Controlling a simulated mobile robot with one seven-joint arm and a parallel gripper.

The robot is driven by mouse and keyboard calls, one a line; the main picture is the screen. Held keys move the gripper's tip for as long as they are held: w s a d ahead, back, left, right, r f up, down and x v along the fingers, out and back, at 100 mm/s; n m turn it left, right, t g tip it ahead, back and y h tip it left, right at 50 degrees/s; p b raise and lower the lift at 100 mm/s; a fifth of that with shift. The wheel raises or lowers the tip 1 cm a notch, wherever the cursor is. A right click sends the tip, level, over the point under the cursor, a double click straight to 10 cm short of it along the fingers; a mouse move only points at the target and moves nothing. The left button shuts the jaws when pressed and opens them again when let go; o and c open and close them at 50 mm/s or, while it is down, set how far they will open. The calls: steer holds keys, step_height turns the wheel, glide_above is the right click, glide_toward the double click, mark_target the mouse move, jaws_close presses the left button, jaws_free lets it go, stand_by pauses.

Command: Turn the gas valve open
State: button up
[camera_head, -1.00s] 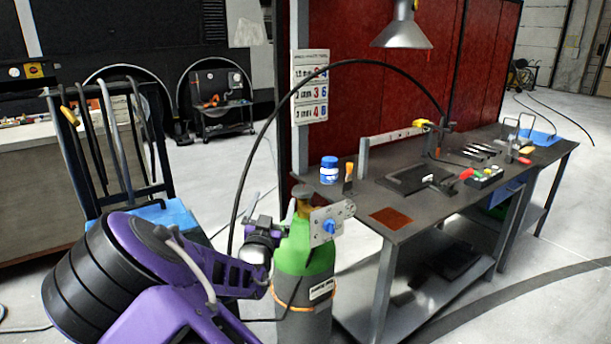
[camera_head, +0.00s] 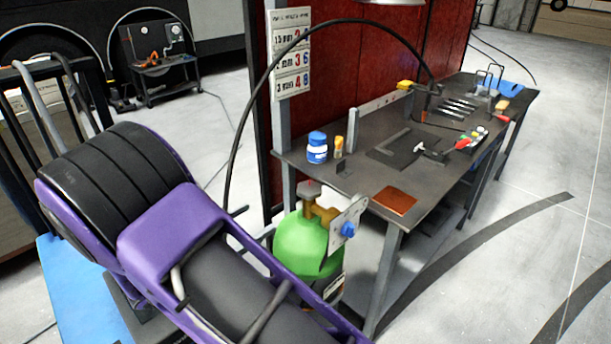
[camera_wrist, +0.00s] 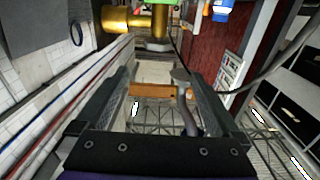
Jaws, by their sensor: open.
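The gas cylinder (camera_head: 300,243) has a green shoulder and stands upright before the bench's near end. On top sits a brass valve (camera_head: 322,214) with a grey-brown handwheel (camera_head: 310,189). A metal plate with a blue knob (camera_head: 348,230) is at its right. My purple forearm crosses the foreground and hides the cylinder's lower left; my gripper is out of the head view. In the wrist view my gripper (camera_wrist: 164,82) is open, its fingers apart. Brass and green-yellow fittings (camera_wrist: 125,20) show above the fingertips, apart from them. I cannot tell whether these belong to the valve.
The dark workbench (camera_head: 360,180) holds a blue jar (camera_head: 317,148), an orange-brown square (camera_head: 394,201) and tools. A black hose (camera_head: 240,130) arches behind the cylinder. A red partition (camera_head: 350,75) stands behind. Floor right of the bench is clear.

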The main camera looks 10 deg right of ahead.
mark_target(308, 197)
steer(key=x, duration=1.7)
steer(key=shift+s+d+f+p, duration=0.1)
steer(key=shift+s+d+p, duration=0.15)
steer(key=shift+p, duration=0.15)
steer(key=c, duration=1.3)
steer(key=shift+n, duration=0.3)
steer(key=n+t+y+b, duration=0.1)
steer(key=n+t+y, duration=0.1)
steer(key=n+t+y+b, duration=0.1)
steer(key=n+t+y, duration=0.1)
steer(key=shift+f+t+y, duration=0.25)
steer(key=shift+t+y, duration=0.15)
steer(key=shift+r+n+t+y+b, duration=0.1)
steer(key=shift+n+t+y+b, duration=1.25)
steer(key=shift+y, duration=0.75)
steer(key=shift+n+g, duration=0.25)
